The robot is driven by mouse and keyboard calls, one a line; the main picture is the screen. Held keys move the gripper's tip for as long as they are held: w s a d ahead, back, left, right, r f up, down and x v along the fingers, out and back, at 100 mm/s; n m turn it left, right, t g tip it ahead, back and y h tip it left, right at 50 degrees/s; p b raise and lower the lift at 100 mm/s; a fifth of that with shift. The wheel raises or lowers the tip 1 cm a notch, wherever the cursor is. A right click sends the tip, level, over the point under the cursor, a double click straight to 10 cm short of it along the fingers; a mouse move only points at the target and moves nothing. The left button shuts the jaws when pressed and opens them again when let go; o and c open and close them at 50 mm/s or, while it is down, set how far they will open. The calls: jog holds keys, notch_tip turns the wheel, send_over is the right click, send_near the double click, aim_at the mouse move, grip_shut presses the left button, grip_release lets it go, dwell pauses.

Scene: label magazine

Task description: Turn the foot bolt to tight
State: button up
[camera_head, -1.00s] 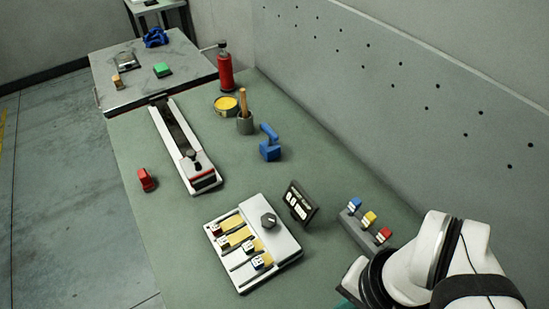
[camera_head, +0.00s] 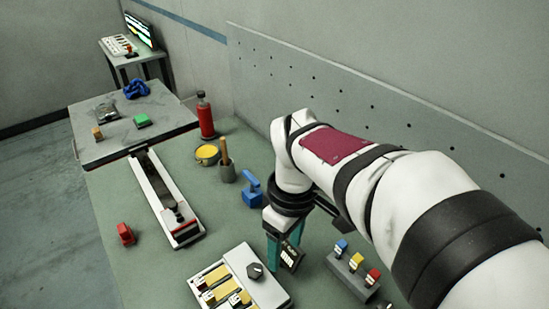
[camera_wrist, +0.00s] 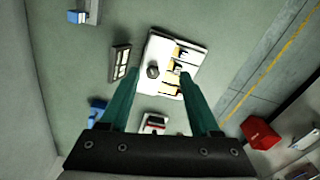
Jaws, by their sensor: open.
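No part is marked as the foot bolt, so I cannot tell which one it is. A dark knob (camera_head: 179,213) stands near the close end of the long white-sided magazine (camera_head: 155,185). A grey faceted knob (camera_head: 255,271) sits on the white panel (camera_head: 269,289) with yellow slots; it also shows in the wrist view (camera_wrist: 153,71). My gripper (camera_head: 283,246) has teal fingers, open and empty, above the bench beside the panel. In the wrist view my gripper (camera_wrist: 158,75) has the grey knob between its fingertips in the picture, apart from it in height. The magazine's end (camera_wrist: 155,123) shows lower between the fingers.
A small dark label board (camera_head: 291,256) stands close behind my fingers. A blue handled tool (camera_head: 252,192), a grey cup (camera_head: 227,173), a yellow tin (camera_head: 206,154) and a red bottle (camera_head: 205,118) stand behind.

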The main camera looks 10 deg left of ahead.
aim_at(254, 269)
jog(key=shift+o, duration=0.8)
jog(key=w+a+f+n, duration=0.3)
jog(key=w+a+n, duration=0.2)
jog(key=a+n, duration=0.2)
jog(key=shift+a+h, duration=0.25)
jog(key=shift+h, duration=0.05)
notch_tip(254, 269, down, 15)
jog(key=shift+f, duration=0.2)
jog(key=shift+c, duration=0.2)
grip_shut()
